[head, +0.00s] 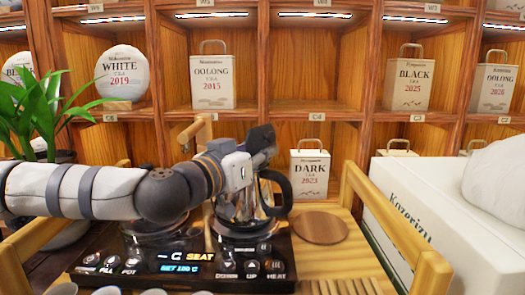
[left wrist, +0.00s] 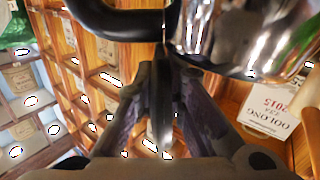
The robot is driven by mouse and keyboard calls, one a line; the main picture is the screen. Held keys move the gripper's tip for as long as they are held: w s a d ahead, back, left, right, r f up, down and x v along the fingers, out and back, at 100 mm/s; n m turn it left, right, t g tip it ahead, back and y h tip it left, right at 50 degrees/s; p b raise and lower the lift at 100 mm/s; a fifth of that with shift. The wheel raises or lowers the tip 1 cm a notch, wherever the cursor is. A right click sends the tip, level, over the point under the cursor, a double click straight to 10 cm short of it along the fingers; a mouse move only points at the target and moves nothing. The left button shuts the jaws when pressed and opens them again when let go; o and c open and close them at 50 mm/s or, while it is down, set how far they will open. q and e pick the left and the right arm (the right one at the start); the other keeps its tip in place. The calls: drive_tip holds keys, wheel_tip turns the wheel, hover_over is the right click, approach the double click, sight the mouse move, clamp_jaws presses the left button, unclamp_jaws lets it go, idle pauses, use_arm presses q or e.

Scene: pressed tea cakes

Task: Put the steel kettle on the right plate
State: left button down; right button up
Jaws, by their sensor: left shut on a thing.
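The steel kettle (head: 250,207), shiny with a black handle (head: 282,190), is upright at the right plate (head: 250,231) of the black two-plate heater (head: 180,262). I cannot tell whether its base touches the plate. My left gripper (head: 262,150) is at the top of the kettle, shut on it, and hides part of its upper body. In the left wrist view, the fingers (left wrist: 160,105) close on a thin part below the shiny kettle body (left wrist: 235,32). The left plate (head: 152,222) is partly hidden by my left arm. My right gripper is out of view.
A round wooden disc (head: 320,228) lies right of the heater, with a slatted wooden piece (head: 345,287) in front. The DARK tea tin (head: 309,176) stands behind. A white box (head: 425,210) is at right, a green plant (head: 45,110) at left.

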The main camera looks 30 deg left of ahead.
use_arm(q)
drive_tip(key=shift+f+b, duration=0.3)
drive_tip(key=shift+f, duration=0.2)
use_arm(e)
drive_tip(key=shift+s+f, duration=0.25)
use_arm(q)
drive_tip(key=c, duration=1.9)
unclamp_jaws()
drive_tip(key=shift+c, duration=0.2)
drive_tip(key=shift+f, duration=0.25)
drive_tip(key=shift+s+r+p, duration=0.2)
drive_tip(key=shift+s+p, duration=0.15)
drive_tip(key=shift+s, duration=0.15)
drive_tip(key=s+p, duration=0.7)
drive_tip(key=s, duration=0.3)
drive_tip(key=shift+a+f, duration=0.15)
drive_tip(key=shift+a, duration=0.2)
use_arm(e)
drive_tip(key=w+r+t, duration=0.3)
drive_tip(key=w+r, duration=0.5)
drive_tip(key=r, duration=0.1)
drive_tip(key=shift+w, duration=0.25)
